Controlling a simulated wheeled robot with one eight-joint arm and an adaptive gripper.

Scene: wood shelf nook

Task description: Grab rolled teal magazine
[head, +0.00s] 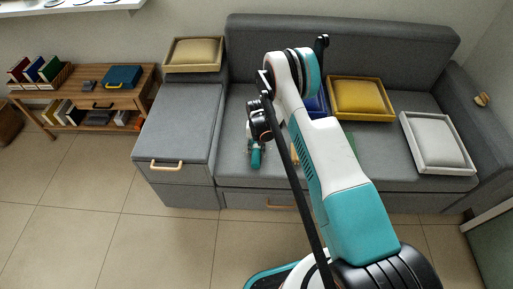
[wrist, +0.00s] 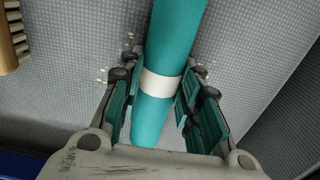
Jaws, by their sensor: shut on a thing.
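The rolled teal magazine (wrist: 165,50), with a white band around its middle, lies between the fingers of my gripper (wrist: 160,88) in the wrist view. The fingers are shut on it near the band, one on each side. In the head view one teal end of the magazine (head: 255,160) shows below my gripper (head: 256,143), over the grey sofa seat. My arm hides part of the seat there. I cannot tell whether the magazine still touches the seat.
A wooden brush (wrist: 13,38) lies at the upper left in the wrist view. On the sofa (head: 390,150) are a yellow cushion tray (head: 360,97) and a white one (head: 438,143). A beige cushion tray (head: 194,53) sits at the back left. A wooden shelf table (head: 135,92) stands left.

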